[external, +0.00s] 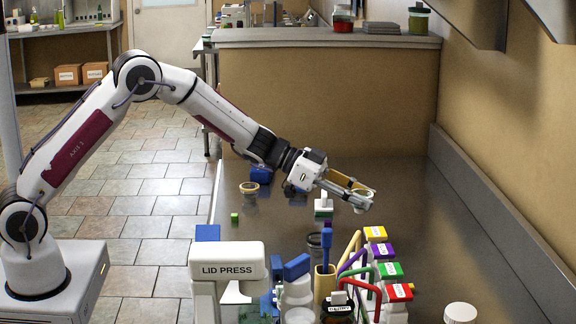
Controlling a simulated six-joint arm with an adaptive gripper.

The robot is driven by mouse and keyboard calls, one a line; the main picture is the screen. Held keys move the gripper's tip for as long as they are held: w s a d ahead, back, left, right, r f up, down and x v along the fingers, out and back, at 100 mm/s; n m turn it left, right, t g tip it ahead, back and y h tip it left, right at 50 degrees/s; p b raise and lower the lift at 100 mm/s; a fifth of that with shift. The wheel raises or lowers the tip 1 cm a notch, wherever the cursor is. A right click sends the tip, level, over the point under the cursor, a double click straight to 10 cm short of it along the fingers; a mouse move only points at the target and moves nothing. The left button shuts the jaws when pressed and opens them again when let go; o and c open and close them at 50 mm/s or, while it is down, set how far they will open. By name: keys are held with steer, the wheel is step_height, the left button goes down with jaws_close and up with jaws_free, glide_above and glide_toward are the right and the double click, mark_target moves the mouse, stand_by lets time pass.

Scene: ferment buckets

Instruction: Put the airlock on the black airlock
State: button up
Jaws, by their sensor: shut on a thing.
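My gripper (360,196) is at the right end of my arm, over the steel counter. It is shut on a small, round, pale thing with a yellowish rim (364,191), partly hidden by the fingers. I cannot tell from this view whether this is the airlock. A black labelled jar (338,315) with a pale piece on top (338,297) stands at the front, below and well apart from my gripper. I cannot make out for sure which thing is the black airlock.
A lid press (227,270) stands front left, beside blue blocks and white containers. Colored-lid boxes (375,234) and bent tubes crowd the front middle. A white-and-green piece (323,206) and a gold-rimmed jar (249,188) stand farther back. The counter's right side is mostly clear.

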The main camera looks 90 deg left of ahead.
steer(key=shift+a+r, duration=0.25)
steer(key=shift+r, duration=0.15)
steer(key=s+r, duration=0.4)
glide_above(318, 246)
steer(key=a, duration=0.2)
steer(key=shift+a+f+m+h, duration=0.2)
steer(key=shift+f+m+h, duration=0.1)
steer(key=shift+m+h, duration=0.1)
steer(key=shift+w, duration=0.1)
step_height(318, 246, down, 6)
steer(key=shift+f, duration=0.2)
steer(key=shift+f, duration=1.8)
steer(key=shift+f, duration=0.5)
